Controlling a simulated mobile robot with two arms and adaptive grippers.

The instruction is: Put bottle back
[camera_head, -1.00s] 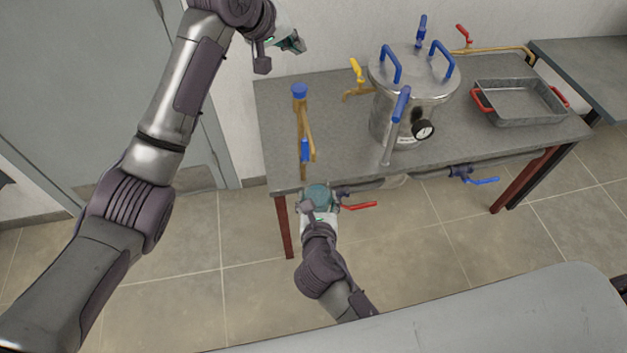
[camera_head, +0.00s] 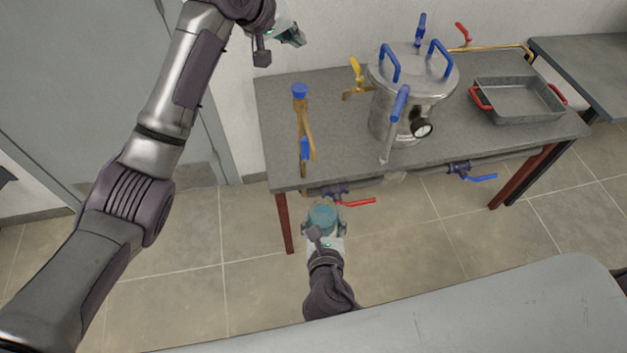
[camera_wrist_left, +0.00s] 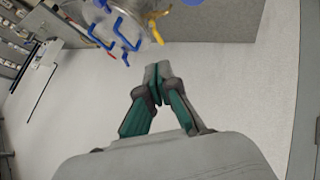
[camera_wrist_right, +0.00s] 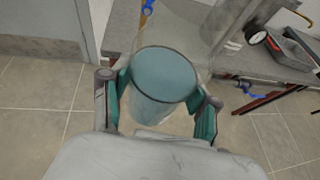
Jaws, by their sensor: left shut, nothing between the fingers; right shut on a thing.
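The bottle is a clear vessel with teal contents (camera_head: 323,216), low in front of the table's front left edge in the head view. My right gripper (camera_head: 324,227) is shut on it, one finger on each side. The right wrist view shows the teal contents (camera_wrist_right: 165,75) between the two fingers, with clear walls extending above. My left gripper (camera_head: 297,38) is raised at the top, by the wall, left of the steel pot. In the left wrist view its fingertips (camera_wrist_left: 158,76) are together and empty.
The grey table (camera_head: 350,165) holds a steel pot (camera_head: 412,85) with blue handles and a gauge, a brass pipe with a blue cap (camera_head: 300,92), and a grey tray (camera_head: 515,102) with red handles. Red-handled (camera_head: 356,202) and blue-handled (camera_head: 480,178) valves sit below its front edge. Floor in front is clear.

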